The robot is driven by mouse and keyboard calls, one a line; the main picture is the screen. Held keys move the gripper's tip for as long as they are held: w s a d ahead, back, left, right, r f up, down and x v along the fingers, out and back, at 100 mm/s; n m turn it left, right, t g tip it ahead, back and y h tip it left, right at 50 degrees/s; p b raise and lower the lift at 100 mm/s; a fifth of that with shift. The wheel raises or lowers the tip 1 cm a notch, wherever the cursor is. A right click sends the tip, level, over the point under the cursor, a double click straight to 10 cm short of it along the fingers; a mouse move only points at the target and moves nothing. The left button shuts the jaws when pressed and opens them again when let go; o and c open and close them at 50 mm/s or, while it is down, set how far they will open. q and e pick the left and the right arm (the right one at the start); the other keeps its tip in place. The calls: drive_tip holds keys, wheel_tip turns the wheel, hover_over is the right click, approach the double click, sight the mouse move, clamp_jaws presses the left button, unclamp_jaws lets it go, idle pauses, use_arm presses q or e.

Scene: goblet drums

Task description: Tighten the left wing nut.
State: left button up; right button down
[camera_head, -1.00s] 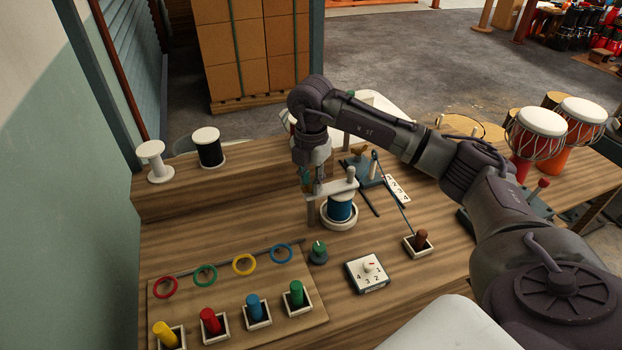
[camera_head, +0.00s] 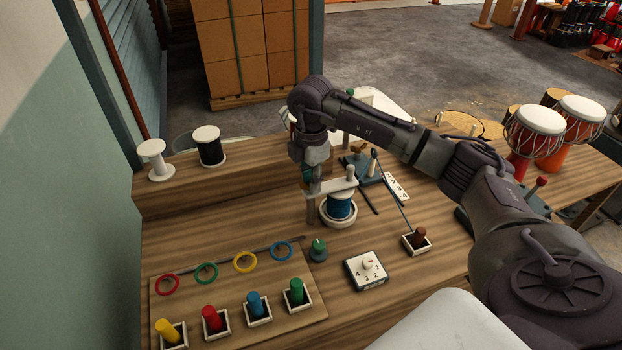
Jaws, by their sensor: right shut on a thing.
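My right gripper (camera_head: 308,183) points down at the left end of a pale clamp bar (camera_head: 338,187). It is shut at the top of the left post (camera_head: 311,211), on what appears to be the left wing nut; the jaws hide the nut itself. A blue spool (camera_head: 339,206) stands upright under the bar on a round white base. A pale knob-like end (camera_head: 350,172) shows at the bar's right side. A brown wing-shaped piece (camera_head: 357,149) shows on a dark stand behind. My left gripper is not in view.
A dial box (camera_head: 366,270), a green knob (camera_head: 318,249) and a brown peg in a tray (camera_head: 418,238) stand in front and right. A board (camera_head: 190,291) with coloured rings and pegs is at left. Two spools stand on the raised ledge (camera_head: 240,180).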

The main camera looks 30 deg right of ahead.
drive_tip(key=shift+w+r, duration=0.1)
drive_tip(key=shift+r, duration=0.05)
drive_tip(key=c, duration=1)
unclamp_jaws()
wheel_tip(320, 180, up, 12)
